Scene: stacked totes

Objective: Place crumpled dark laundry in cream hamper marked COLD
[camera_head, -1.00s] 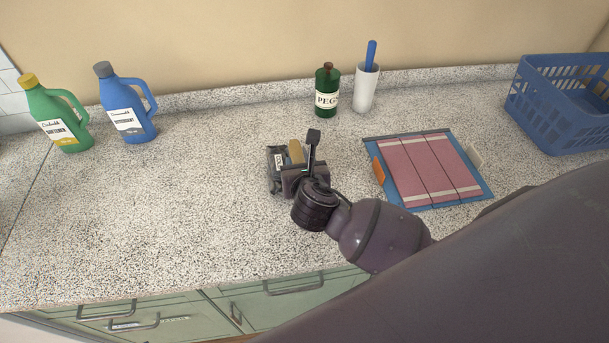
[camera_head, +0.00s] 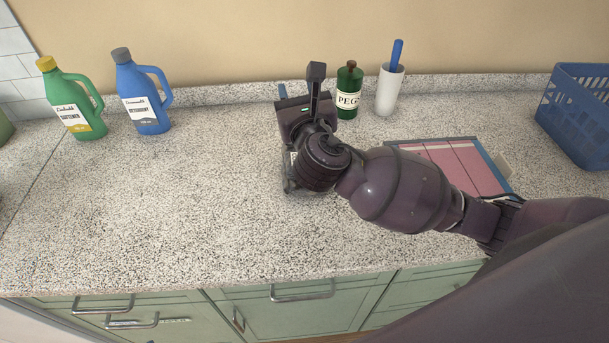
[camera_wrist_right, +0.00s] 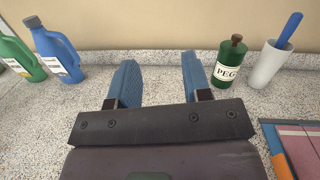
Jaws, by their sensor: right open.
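No dark laundry and no cream hamper show in either view. My right gripper (camera_head: 297,100) is over the back of the counter, left of the green peg bottle (camera_head: 348,95). In the right wrist view its two blue fingers (camera_wrist_right: 157,82) stand wide apart with nothing between them. A small dark grey object with a pale label (camera_head: 290,172) is below the right wrist, mostly hidden by my arm; I cannot tell what it is. My left gripper is not in view.
A green bottle (camera_head: 72,103) and a blue bottle (camera_head: 141,98) stand at the back left. A white cup with a blue handle (camera_head: 389,88), a pink-and-blue folding board (camera_head: 450,160) and a blue basket (camera_head: 580,115) are to the right. The counter's left and middle front (camera_head: 170,210) are clear.

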